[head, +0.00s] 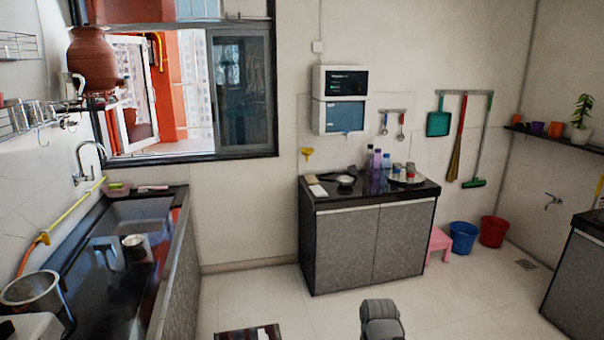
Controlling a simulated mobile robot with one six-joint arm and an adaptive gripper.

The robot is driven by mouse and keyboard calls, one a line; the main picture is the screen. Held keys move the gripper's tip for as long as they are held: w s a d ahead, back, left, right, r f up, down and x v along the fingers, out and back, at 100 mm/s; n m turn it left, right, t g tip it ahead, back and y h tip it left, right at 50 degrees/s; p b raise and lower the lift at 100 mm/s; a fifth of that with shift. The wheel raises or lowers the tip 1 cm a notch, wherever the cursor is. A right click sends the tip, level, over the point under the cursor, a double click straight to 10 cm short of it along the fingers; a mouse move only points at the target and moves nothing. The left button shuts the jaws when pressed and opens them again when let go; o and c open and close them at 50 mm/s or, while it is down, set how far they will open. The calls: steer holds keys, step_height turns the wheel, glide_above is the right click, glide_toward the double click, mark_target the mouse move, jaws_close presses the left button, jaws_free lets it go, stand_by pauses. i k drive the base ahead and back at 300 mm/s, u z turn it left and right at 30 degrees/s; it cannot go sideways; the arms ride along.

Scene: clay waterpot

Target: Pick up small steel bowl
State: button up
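A small, shiny, pale bowl (346,182) sits on the black top of the grey cabinet (370,242) in the middle of the room. A small steel vessel (133,241) stands on the black counter at left; at this size I cannot tell whether it is a bowl or a cup. A grey part of my own arm shows at the bottom edge, right of centre, far in front of the cabinet. My gripper's fingers are not in view.
The left counter (85,265) holds a large steel pot (35,292) and a sink. Bottles (377,160) and a tray of jars (407,177) stand right of the pale bowl. A pink stool (440,243) and two buckets (463,237) stand right of the cabinet. Open floor lies in front.

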mark_target(133, 243)
steer(key=u, duration=1.1)
